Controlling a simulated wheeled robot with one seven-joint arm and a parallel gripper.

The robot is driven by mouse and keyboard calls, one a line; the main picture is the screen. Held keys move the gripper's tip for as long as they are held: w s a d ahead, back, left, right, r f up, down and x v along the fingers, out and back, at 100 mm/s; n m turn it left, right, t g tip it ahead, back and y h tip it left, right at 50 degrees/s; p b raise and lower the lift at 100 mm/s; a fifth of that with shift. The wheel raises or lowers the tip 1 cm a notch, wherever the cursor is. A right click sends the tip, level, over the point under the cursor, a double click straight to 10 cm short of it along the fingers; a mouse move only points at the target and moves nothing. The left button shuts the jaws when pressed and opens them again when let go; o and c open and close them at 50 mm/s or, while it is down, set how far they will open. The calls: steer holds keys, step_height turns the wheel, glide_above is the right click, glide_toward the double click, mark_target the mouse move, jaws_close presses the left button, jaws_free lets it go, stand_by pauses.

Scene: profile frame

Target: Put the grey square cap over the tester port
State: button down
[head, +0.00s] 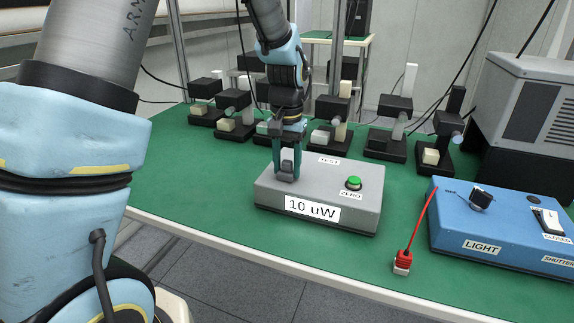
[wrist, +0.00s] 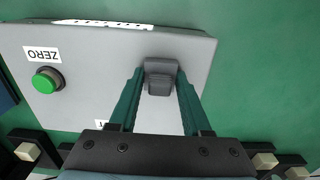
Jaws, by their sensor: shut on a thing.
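The grey tester (head: 330,215) with a "10 uW" display and a green ZERO button (head: 354,183) stands on the green bench. My gripper (head: 287,170) points down over the left part of the tester's top. Its teal fingers are shut on the dark grey square cap (wrist: 160,68), which sits between the fingertips in the wrist view. The cap is at or very close to the tester's top face. The tester port is not visible; the cap and fingers cover that area. I cannot tell whether the cap is fully seated.
A blue light box (head: 500,228) with a knob and shutter switch stands at the right. Several black optical mounts line the back. A grey vented unit (head: 530,105) stands at back right.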

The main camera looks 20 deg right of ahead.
mark_target(287, 161)
steer(key=shift+r+p, duration=0.3)
steer(key=shift+p, duration=0.4)
stand_by(1.6)
steer(key=shift+f, duration=0.35)
stand_by(0.5)
steer(key=shift+c, duration=1.4)
jaws_free()
step_height(287, 161, up, 11)
steer(key=b, duration=0.3)
